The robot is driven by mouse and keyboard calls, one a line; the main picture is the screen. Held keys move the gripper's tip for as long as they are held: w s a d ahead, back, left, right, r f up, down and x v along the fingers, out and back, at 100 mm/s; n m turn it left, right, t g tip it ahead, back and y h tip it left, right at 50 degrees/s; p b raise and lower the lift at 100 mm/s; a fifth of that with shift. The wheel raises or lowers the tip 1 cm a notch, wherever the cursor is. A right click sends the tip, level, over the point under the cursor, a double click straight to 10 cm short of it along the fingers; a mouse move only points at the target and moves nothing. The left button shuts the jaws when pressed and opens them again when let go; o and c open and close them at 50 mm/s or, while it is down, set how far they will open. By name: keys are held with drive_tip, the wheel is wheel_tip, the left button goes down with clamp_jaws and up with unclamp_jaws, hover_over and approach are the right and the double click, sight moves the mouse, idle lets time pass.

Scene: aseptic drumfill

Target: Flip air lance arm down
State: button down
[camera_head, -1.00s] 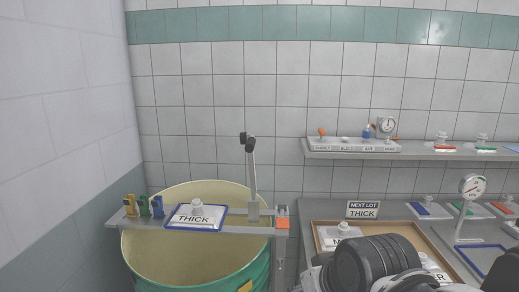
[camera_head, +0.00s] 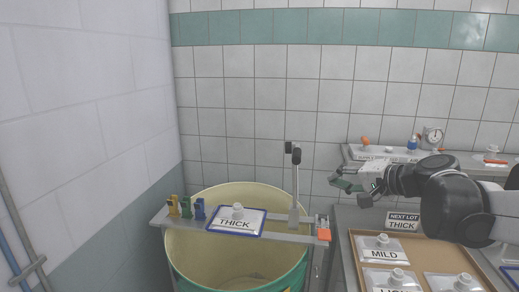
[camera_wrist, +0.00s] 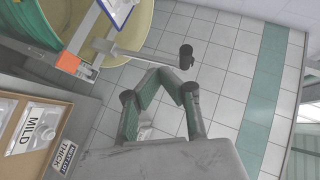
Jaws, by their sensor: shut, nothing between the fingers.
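The air lance arm (camera_head: 295,190) is a slim grey lever standing upright from the crossbar (camera_head: 265,235) over the drum, with a black knob (camera_head: 293,155) at its top. In the wrist view the arm (camera_wrist: 145,53) and its black knob (camera_wrist: 186,57) lie just past my fingertips. My gripper (camera_head: 338,183) is to the right of the lever, below knob height, and a gap shows between them in the head view. Its fingers (camera_wrist: 170,84) are shut and empty in the wrist view. It does not appear to touch the lever.
The open drum (camera_head: 190,250) stands below the crossbar, which carries a THICK card (camera_head: 235,221), coloured clips (camera_head: 186,208) and an orange block (camera_head: 324,234). A shelf (camera_head: 480,168) is behind my arm. A tray (camera_head: 352,262) of labelled pouches lies at right. Space left of the lever is open.

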drive_tip(key=w+d+r+m+t, duration=0.1)
drive_tip(key=w+d+r, duration=0.3)
drive_tip(key=d, duration=0.1)
drive_tip(key=shift+w+m+t+p, duration=0.2)
drive_tip(key=shift+m+t+p, duration=0.2)
drive_tip(key=shift+p, duration=0.05)
drive_tip(key=shift+w, duration=0.1)
drive_tip(key=w+a+f+p, duration=0.2)
drive_tip(key=w+a+f, duration=0.1)
drive_tip(key=w+a, duration=0.5)
drive_tip(key=shift+w+a+p, duration=0.35)
drive_tip(key=shift+w, duration=0.25)
